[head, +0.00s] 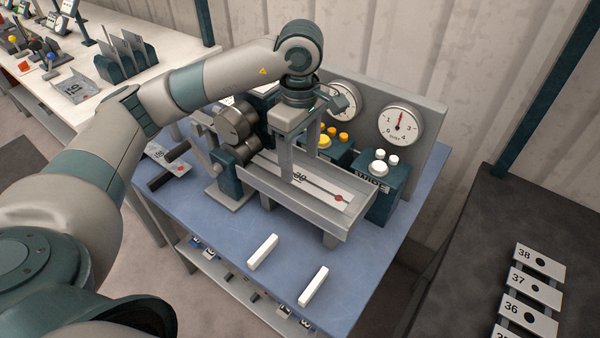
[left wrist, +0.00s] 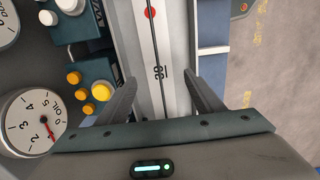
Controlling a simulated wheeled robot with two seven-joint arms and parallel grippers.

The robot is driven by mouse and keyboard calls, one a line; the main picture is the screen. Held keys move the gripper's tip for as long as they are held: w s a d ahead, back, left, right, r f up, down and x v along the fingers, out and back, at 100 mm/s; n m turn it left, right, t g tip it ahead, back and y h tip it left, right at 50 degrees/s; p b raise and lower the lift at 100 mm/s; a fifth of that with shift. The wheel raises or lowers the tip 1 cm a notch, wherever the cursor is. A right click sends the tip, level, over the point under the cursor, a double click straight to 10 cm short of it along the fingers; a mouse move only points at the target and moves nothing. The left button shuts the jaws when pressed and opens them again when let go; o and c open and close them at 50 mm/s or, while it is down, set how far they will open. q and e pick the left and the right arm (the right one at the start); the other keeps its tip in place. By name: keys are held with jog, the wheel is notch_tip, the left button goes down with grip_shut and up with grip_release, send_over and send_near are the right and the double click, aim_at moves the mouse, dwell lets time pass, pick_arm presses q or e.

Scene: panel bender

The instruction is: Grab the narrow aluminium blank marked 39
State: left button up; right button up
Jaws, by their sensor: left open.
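The narrow aluminium blank (head: 323,188) lies lengthwise in the long grey trough (head: 268,181) of the bender on the blue table. It carries a dark number that looks like 39, a dark line and a red dot. It also shows in the left wrist view (left wrist: 150,45), running up between the fingers. My left gripper (head: 299,166) points down over the trough, open, with one finger on each side of the blank. In the left wrist view the gripper (left wrist: 161,88) has a visible gap between each finger and the blank. My right gripper is out of view.
Gauges (head: 401,124) and teal button boxes (head: 386,190) stand behind the trough, rollers (head: 238,122) at its left end. Two white bars (head: 262,252) (head: 313,287) lie on the blue table (head: 225,235). Numbered plates (head: 536,283) lie on a dark bench at right.

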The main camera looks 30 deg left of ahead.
aim_at(300, 177)
pick_arm(q)
jog(key=shift+f+p, duration=0.4)
jog(key=shift+f, duration=1.15)
jog(key=c, duration=1.2)
jog(key=shift+w+r, duration=0.1)
